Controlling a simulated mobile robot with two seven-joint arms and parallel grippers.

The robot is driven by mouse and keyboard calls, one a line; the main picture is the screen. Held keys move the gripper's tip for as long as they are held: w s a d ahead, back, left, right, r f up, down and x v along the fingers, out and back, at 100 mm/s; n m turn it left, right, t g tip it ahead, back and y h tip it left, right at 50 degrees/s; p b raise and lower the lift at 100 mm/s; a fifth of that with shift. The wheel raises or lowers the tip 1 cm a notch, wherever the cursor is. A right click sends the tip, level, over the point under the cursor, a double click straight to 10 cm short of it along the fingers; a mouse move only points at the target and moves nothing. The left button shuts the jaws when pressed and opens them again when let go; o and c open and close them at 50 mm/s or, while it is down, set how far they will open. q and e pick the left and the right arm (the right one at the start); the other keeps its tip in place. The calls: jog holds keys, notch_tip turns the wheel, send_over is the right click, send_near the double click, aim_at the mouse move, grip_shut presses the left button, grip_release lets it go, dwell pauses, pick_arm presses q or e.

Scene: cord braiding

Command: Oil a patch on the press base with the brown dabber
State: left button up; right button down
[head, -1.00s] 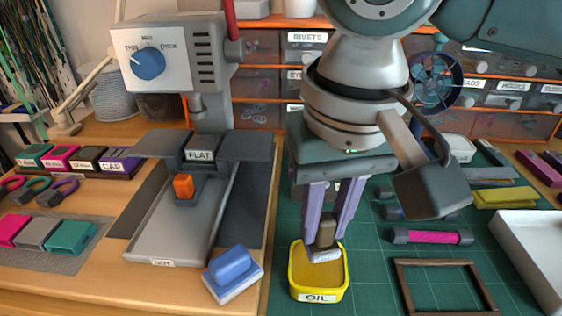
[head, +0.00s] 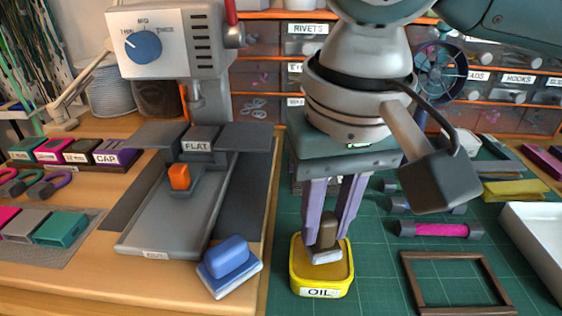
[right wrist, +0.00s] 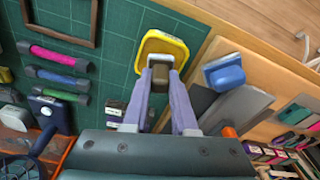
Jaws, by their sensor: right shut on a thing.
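The brown dabber (head: 327,234) has a pale pad at its lower end. My right gripper (head: 332,228) is shut on it and holds it upright at the yellow oil tin (head: 322,284), with the pad at the tin's opening. I cannot tell whether the pad touches the oil. In the right wrist view the dabber (right wrist: 160,75) shows between the purple fingers, over the tin (right wrist: 150,41). The grey press base (head: 160,238) lies to the left under the press head (head: 180,45), with an orange block (head: 179,176) on it. My left gripper is not in view.
A blue-handled pad (head: 229,262) stands between the press base and the tin. A wooden frame (head: 408,285), a pink roll (head: 440,230) and a white tray (head: 540,235) lie to the right on the green mat (head: 378,270). Labelled drawers stand behind.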

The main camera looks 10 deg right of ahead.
aim_at(326, 214)
jog(key=shift+f, duration=0.5)
dwell(0.4)
dwell(0.8)
jog(key=shift+f+p, duration=0.1)
jog(key=shift+p, duration=0.3)
dwell(0.7)
dwell(0.8)
notch_tip(326, 214, up, 4)
jog(key=p, duration=0.5)
jog(key=shift+p, duration=0.4)
notch_tip(326, 214, up, 3)
jog(key=p, duration=0.4)
